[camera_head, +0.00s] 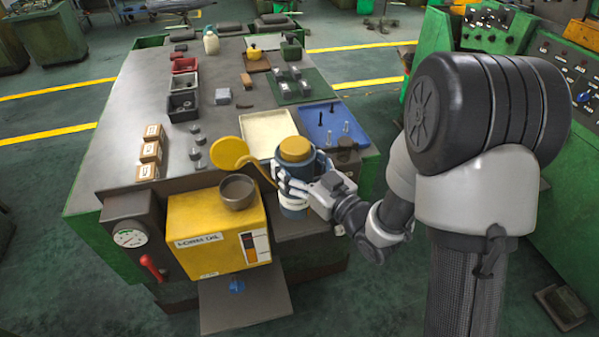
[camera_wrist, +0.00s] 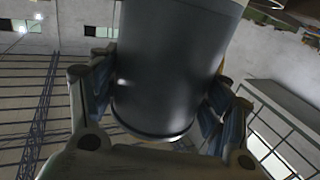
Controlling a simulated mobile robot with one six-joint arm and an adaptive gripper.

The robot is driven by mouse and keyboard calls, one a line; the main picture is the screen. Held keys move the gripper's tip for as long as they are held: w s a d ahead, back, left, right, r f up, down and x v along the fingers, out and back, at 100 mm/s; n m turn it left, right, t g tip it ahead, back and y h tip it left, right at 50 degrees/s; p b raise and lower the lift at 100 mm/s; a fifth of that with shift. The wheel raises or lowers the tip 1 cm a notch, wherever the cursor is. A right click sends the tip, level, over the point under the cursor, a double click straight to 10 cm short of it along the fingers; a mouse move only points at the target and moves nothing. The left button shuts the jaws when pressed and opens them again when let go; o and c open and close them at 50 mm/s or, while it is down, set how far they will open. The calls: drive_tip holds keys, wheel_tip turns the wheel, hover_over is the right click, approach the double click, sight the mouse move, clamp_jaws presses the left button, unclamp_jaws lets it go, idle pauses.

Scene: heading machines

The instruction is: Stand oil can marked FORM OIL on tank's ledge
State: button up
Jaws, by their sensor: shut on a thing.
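My gripper (camera_head: 297,184) is shut around the body of a dark blue can with a yellow cap (camera_head: 295,149). A pale band shows low on the can; its lettering is unreadable. In the wrist view the can's smooth dark body (camera_wrist: 172,65) stands between both fingers. In the head view it looks nearly upright, just right of the yellow tank (camera_head: 190,215). I cannot tell whether its base touches anything. The tank's front label seems to end in OIL. A dark round filler neck (camera_head: 238,191) is on its top. A grey plate (camera_head: 243,303) juts out below its front.
Behind the tank, a yellow disc (camera_head: 229,152) and a curved yellow piece sit left of the can. A cream tray (camera_head: 268,132) and a blue tray (camera_head: 330,125) lie behind it. Small boxes (camera_head: 148,151) stand left. A gauge panel (camera_head: 130,238) with a red lever adjoins the tank.

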drive_tip(key=w+a+f+b, duration=0.1)
drive_tip(key=w+f+b, duration=0.4)
drive_tip(key=f, duration=0.1)
drive_tip(key=shift+a+f, duration=0.25)
drive_tip(key=shift+f, duration=0.1)
drive_tip(key=shift+w+f, duration=0.1)
drive_tip(key=shift+f, duration=0.45)
idle(0.8)
drive_tip(key=o, duration=2.1)
drive_tip(key=shift+c, duration=0.2)
drive_tip(key=shift+f, duration=0.15)
drive_tip(key=shift+d, duration=0.1)
